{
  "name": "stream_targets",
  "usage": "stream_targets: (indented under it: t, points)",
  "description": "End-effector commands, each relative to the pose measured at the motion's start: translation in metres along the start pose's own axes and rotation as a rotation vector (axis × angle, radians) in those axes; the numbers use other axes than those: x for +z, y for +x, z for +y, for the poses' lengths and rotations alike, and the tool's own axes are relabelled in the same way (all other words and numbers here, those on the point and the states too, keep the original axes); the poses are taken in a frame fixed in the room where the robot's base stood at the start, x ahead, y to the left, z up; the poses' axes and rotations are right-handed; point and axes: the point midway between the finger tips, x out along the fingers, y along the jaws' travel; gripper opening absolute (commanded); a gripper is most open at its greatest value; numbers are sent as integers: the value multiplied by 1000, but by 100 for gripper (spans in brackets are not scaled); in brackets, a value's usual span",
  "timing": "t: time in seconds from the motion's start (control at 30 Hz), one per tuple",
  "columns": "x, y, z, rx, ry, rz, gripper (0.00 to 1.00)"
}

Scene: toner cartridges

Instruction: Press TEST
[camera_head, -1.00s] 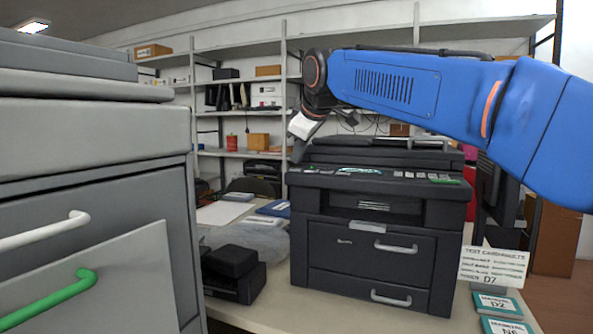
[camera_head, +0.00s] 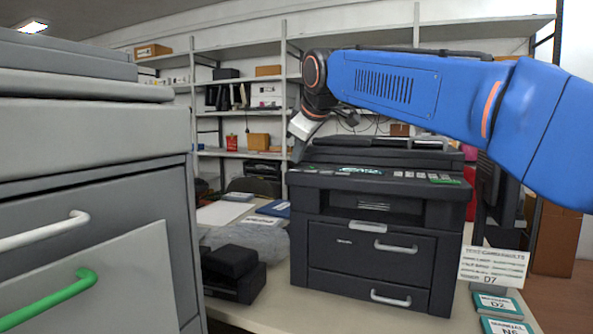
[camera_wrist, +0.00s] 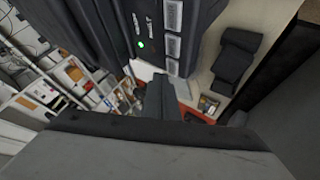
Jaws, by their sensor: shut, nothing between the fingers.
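A black printer (camera_head: 405,240) stands on the table, with a row of small grey buttons along the front edge of its top panel. My gripper (camera_head: 297,152) points down at the left end of this panel, with its fingers shut and empty. In the wrist view, my gripper's dark fingers (camera_wrist: 160,90) are beside the end of the panel. Several grey buttons (camera_wrist: 173,45) and a lit green light (camera_wrist: 140,45) show there. The button labels are too small to read, so I cannot tell which is TEST, or whether the fingertips touch anything.
A grey cabinet (camera_head: 90,150) with a white and a green handle fills the left. Black boxes (camera_head: 233,270) lie left of the printer. A card marked D7 (camera_head: 493,267) and green-edged booklets (camera_head: 497,304) are at its right. Shelves (camera_head: 350,42) stand behind.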

Motion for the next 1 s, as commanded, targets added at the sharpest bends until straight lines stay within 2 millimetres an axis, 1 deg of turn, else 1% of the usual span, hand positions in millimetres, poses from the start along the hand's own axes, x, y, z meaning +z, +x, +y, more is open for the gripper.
stream_targets:
  t: [0.27,1.0]
  points:
    - [4,5,-4,0,0,0,0]
    - [6,7,-6,0,0,0,0]
